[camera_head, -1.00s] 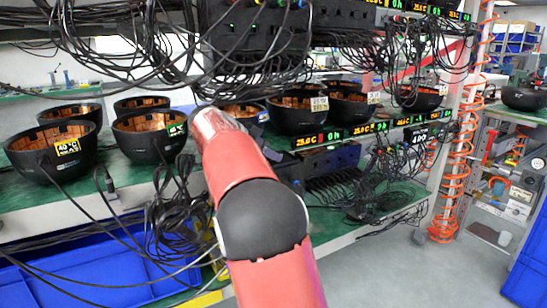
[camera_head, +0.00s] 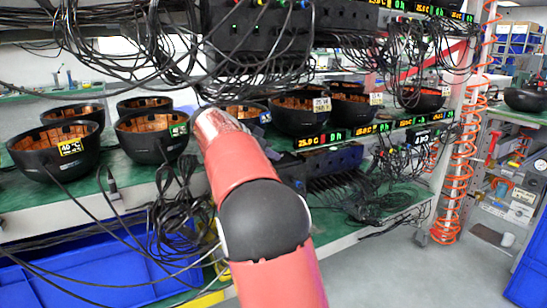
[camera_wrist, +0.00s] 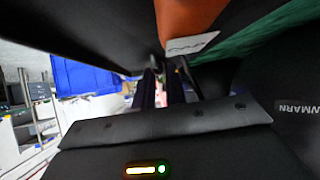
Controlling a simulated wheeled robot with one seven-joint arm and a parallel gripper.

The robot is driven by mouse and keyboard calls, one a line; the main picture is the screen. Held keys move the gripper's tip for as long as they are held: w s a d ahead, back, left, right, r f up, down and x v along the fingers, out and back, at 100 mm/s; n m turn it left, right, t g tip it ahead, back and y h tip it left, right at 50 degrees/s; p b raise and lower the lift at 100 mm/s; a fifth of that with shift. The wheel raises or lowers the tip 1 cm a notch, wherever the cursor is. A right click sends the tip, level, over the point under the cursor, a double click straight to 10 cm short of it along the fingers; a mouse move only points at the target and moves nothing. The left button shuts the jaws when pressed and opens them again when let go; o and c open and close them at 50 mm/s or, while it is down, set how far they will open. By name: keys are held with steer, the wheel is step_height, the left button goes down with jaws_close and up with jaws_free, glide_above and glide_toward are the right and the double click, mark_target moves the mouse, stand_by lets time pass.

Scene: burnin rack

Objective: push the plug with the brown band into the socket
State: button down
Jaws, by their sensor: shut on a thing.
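My gripper shows in the wrist view (camera_wrist: 163,88) as two dark fingers close together, shut on a small dark thing, likely the plug. The thing is mostly hidden between the fingers, and no brown band can be made out. The socket cannot be told apart in either view.
Black bowls with copper insides, one at the left (camera_head: 53,151), stand on the green bench (camera_head: 120,178). Loose black cables (camera_head: 180,210) hang over its front edge. Blue bins (camera_head: 95,275) stand below. A black rack unit (camera_head: 262,42) hangs above. Grey floor (camera_head: 390,270) is clear at right.

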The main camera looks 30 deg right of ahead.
steer(key=shift+s+r, duration=0.15)
steer(key=shift+r, duration=0.3)
step_height(320, 180, up, 6)
steer(key=shift+f+p, duration=0.1)
steer(key=shift+p, duration=0.35)
steer(key=shift+s+d, duration=0.15)
steer(key=shift+s, duration=0.2)
steer(key=s+d+b, duration=0.2)
steer(key=s+d, duration=0.1)
steer(key=s, duration=0.6)
steer(key=s+d+b, duration=0.3)
steer(key=s, duration=0.6)
steer(key=shift+b, duration=0.35)
steer(key=shift+d, duration=0.1)
